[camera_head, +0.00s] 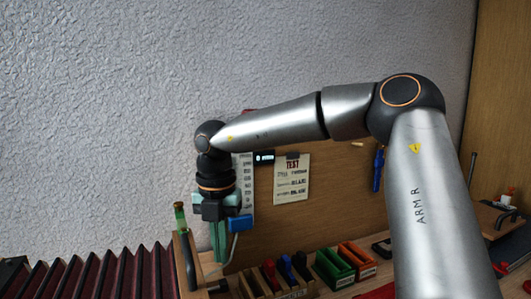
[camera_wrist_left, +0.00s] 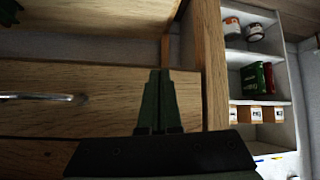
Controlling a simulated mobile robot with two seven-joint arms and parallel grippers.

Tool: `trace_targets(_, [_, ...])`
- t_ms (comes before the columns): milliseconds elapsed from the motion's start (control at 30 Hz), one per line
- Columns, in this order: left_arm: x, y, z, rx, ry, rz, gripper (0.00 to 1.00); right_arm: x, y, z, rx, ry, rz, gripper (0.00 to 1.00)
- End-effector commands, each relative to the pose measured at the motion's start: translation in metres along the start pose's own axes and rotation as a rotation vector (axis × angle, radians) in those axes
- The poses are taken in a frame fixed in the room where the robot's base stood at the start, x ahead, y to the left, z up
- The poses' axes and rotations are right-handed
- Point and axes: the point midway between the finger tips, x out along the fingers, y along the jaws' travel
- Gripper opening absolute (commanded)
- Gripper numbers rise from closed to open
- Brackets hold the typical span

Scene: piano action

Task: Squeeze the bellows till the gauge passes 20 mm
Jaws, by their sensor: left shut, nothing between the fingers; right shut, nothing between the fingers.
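The bellows (camera_head: 95,278), dark red and pleated, stretches along the bottom left of the head view. A wooden end board (camera_head: 185,265) with a dark handle stands at its right end. My right gripper (camera_head: 219,257) points down just right of this board, with its green fingers shut and empty; I cannot tell whether it touches the board. A small dark display (camera_head: 264,157) with pale blue marks is on the back panel; its reading is illegible and I cannot tell if it is the gauge. My left gripper (camera_wrist_left: 159,72) is shut and empty before wooden drawer fronts.
A wooden back panel (camera_head: 330,190) carries a TEST sheet (camera_head: 291,179). A green box (camera_head: 334,268), an orange box (camera_head: 357,259) and several coloured blocks sit below it. In the left wrist view, a drawer handle (camera_wrist_left: 43,98) is at left and shelves (camera_wrist_left: 255,100) at right.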

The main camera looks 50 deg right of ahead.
Motion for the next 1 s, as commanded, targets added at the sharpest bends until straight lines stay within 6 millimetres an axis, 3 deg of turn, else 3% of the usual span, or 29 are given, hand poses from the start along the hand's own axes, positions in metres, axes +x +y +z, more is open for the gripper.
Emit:
trace_targets(467, [-0.019, -0.007, -0.011, -0.008, 0.001, -0.025, 0.00, -0.041, 0.000, 0.000, 0.001, 0.000, 0.001, 0.00])
trace_targets(1000, [-0.019, -0.009, -0.009, -0.009, 0.001, -0.028, 0.00, -0.041, 0.000, 0.000, 0.001, 0.000, 0.001, 0.00])
